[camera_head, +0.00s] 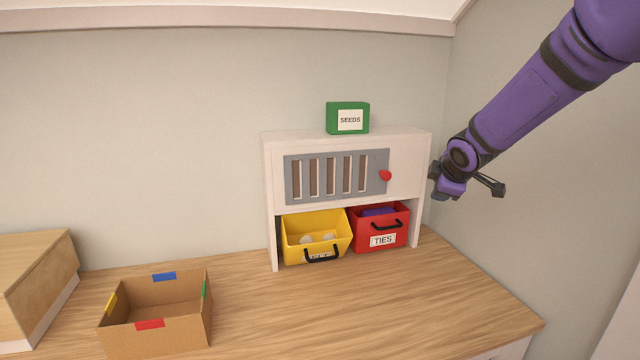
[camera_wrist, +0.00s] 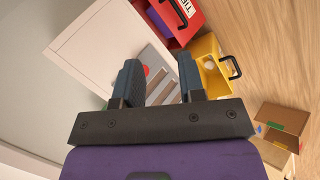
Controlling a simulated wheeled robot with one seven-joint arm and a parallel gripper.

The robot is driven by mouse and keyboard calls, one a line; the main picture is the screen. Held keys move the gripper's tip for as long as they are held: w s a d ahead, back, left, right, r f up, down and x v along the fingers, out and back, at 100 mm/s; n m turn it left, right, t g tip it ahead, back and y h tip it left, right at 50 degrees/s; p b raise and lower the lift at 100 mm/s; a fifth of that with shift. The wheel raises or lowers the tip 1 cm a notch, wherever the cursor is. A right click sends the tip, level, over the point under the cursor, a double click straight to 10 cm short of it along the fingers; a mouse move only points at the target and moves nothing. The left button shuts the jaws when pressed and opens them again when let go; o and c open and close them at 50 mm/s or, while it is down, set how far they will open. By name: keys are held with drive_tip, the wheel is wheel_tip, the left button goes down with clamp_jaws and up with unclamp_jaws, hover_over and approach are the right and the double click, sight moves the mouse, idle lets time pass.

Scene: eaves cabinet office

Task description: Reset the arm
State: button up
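My arm (camera_head: 535,95) reaches in from the upper right, and my gripper (camera_head: 468,180) is in the air just right of the small white cabinet (camera_head: 408,152). In the wrist view my gripper (camera_wrist: 160,78) has its two dark fingers apart with nothing held between them. The cabinet's front with its red knob (camera_wrist: 146,70) shows beyond the gap between the fingers. The knob also shows in the head view (camera_head: 385,175), to the left of the gripper.
A green SEEDS box (camera_head: 347,118) stands on the cabinet. A yellow bin (camera_head: 300,243) and a red TIES bin (camera_head: 382,240) sit in its lower opening. An open cardboard box (camera_head: 160,325) and a wooden box (camera_head: 30,285) stand left. The right desk top (camera_head: 430,305) is clear.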

drive_tip(key=s+d+r+m+g, duration=0.1)
drive_tip(key=s+r+m, duration=0.2)
drive_tip(key=s, duration=0.6)
drive_tip(key=s+r+m+g, duration=0.1)
drive_tip(key=s+r+m, duration=0.25)
drive_tip(key=s, duration=0.55)
drive_tip(key=s+d+r+m, duration=0.1)
drive_tip(key=s+r+m, duration=0.25)
drive_tip(key=s, duration=0.65)
drive_tip(key=s+a+f+m+g, duration=0.1)
drive_tip(key=s+m, duration=0.3)
drive_tip(key=s, duration=0.8)
drive_tip(key=shift+f+g, duration=0.3)
drive_tip(key=shift+f, duration=0.4)
